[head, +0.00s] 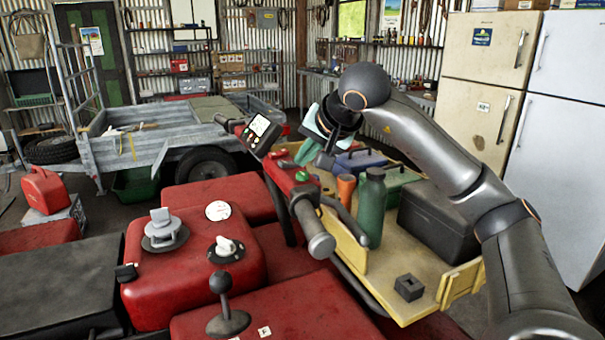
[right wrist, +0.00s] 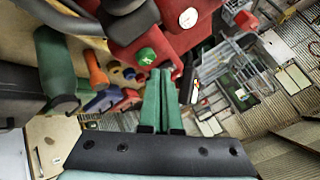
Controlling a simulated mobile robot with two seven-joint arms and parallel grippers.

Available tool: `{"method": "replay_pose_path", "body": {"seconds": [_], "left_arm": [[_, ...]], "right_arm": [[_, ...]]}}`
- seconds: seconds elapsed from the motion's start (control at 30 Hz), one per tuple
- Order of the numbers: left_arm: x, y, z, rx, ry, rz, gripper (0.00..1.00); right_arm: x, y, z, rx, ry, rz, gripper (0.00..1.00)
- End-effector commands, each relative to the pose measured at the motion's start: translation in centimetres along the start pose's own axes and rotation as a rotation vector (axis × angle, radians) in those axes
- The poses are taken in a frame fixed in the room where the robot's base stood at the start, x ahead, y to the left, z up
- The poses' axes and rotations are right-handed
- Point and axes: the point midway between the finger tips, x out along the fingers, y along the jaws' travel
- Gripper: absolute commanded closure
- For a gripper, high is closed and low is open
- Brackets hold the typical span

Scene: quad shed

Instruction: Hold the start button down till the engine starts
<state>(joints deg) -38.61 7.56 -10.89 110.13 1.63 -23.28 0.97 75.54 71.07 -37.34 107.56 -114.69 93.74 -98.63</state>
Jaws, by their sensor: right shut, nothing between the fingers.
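The green start button (head: 302,176) sits on the red housing by the quad's handlebar in the head view. It also shows in the right wrist view (right wrist: 146,57) as a round green cap with a pale mark. My right gripper (head: 306,154) has green fingers shut with nothing between them, and its tips are close to the button. In the right wrist view the fingertips (right wrist: 160,74) end just beside the green cap. I cannot tell whether they touch it. A display (head: 261,126) with small coloured lights stands on the handlebar. My left gripper is not in view.
A yellow tray (head: 407,269) beyond the handlebar holds a green bottle (head: 371,208), an orange item (head: 346,188) and a dark box (head: 437,220). A grey trailer (head: 130,148) stands at the back left.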

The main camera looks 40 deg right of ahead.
Motion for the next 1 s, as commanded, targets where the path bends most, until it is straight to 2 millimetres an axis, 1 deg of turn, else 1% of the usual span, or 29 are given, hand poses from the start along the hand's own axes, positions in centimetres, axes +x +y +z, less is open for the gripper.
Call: {"method": "replay_pose_path", "body": {"seconds": [0.3,1.0], "left_arm": [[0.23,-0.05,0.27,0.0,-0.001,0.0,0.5],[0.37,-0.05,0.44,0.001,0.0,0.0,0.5]], "right_arm": [[0.61,0.48,0.42,0.0,0.0,0.001,1.0],[0.88,0.66,0.64,0.0,0.0,0.0,1.0]]}}
